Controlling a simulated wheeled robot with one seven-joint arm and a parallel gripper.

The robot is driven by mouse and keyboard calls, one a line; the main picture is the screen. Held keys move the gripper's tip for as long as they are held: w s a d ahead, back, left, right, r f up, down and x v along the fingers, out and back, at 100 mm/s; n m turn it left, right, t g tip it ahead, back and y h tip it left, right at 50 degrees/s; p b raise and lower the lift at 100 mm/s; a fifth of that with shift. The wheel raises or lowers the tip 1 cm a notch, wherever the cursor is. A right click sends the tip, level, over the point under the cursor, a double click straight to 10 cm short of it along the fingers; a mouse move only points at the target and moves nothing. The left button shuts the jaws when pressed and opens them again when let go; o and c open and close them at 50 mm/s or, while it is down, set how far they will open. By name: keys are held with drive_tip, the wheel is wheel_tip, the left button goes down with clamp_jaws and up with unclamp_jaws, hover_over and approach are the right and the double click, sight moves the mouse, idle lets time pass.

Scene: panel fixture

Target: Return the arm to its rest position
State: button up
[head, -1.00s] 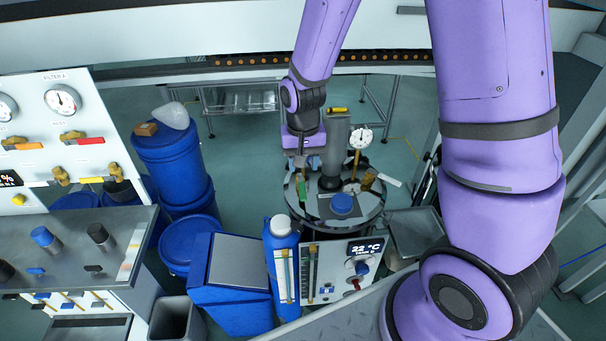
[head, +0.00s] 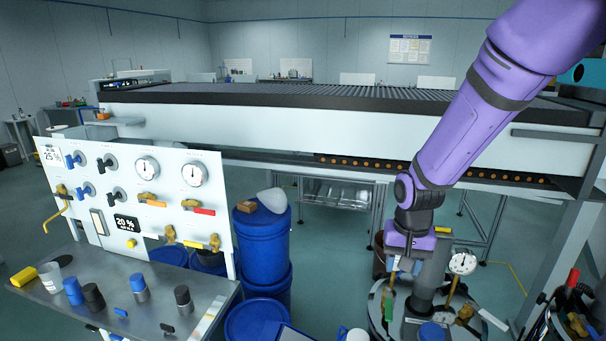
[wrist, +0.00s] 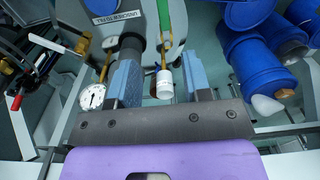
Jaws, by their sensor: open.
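My purple arm comes down from the upper right of the head view. My gripper (head: 403,270) hangs above the round drum-top fixture at the lower right, beside a grey post (head: 430,275). In the wrist view its two blue-grey fingers (wrist: 160,80) are apart, so it is open. A small white cylinder (wrist: 165,88) on a thin brass stem shows between the fingers; whether it touches either one is unclear. The gripper does not appear to hold anything.
A dial gauge (head: 462,264) stands close right of my gripper. A white valve panel (head: 130,195) and grey bench (head: 150,300) are left. Blue drums (head: 262,245) stand between. A long conveyor (head: 330,125) crosses behind. Red-handled valves (head: 572,300) are at far right.

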drive_tip(key=s+d+r+n+t, duration=0.1)
drive_tip(key=s+d+r, duration=0.15)
drive_tip(key=r, duration=0.45)
drive_tip(key=s+d+r+t, duration=0.1)
drive_tip(key=s+r, duration=0.3)
drive_tip(key=r, duration=0.3)
drive_tip(key=s+d+r+n+t, duration=0.2)
drive_tip(key=s+r, duration=0.7)
drive_tip(key=s, duration=0.5)
drive_tip(key=shift+d+t, duration=0.15)
drive_tip(key=shift+t, duration=0.25)
drive_tip(key=shift+r, duration=0.1)
